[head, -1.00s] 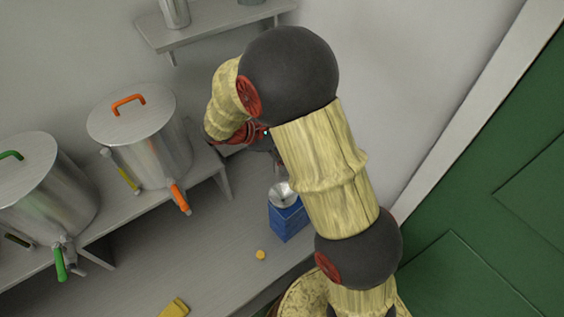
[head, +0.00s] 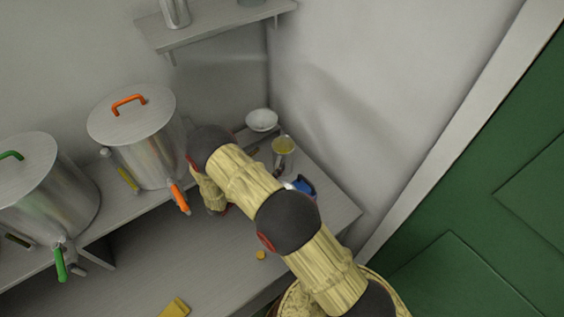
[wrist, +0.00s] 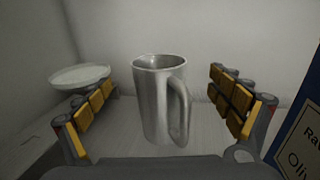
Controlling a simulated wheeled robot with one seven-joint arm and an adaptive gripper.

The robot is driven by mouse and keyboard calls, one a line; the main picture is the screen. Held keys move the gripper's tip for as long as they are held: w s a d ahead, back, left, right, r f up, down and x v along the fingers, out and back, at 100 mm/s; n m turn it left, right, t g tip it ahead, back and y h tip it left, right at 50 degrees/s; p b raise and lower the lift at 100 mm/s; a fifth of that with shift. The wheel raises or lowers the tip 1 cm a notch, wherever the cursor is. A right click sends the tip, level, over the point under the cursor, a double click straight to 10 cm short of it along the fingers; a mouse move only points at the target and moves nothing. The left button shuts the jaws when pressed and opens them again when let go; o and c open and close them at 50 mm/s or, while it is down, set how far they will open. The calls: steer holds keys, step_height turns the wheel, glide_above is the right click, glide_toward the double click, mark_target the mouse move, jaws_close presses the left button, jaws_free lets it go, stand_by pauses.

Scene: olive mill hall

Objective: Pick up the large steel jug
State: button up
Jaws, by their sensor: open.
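A steel jug (wrist: 158,105) stands upright on the grey counter in the wrist view, with its handle on the right side. It also shows in the head view (head: 283,163), beyond my arm, and its inside looks yellowish there. My gripper (wrist: 165,112) is open, with one yellow-padded finger to the left of the jug and one to the right. The jug appears centred between the fingers and a little beyond them. I see no contact.
A white bowl (wrist: 79,77) stands left of the jug. A blue tin (wrist: 299,135) with a label is close to the right finger; my arm partly covers it in the head view. Two lidded steel vats (head: 140,135) stand on the left. A wall shelf (head: 215,27) hangs above.

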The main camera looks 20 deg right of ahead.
mark_target(276, 152)
steer(key=shift+w+f, duration=0.15)
steer(key=shift+f, duration=0.15)
steer(key=shift+w+d, duration=0.1)
steer(key=shift+d, duration=0.15)
steer(key=shift+b+x, duration=0.95)
steer(key=shift+x, duration=2.55)
steer(key=shift+r, duration=0.15)
steer(key=shift+c, duration=0.9)
steer(key=c, duration=1.9)
steer(key=shift+c, duration=0.4)
steer(key=shift+r, duration=0.2)
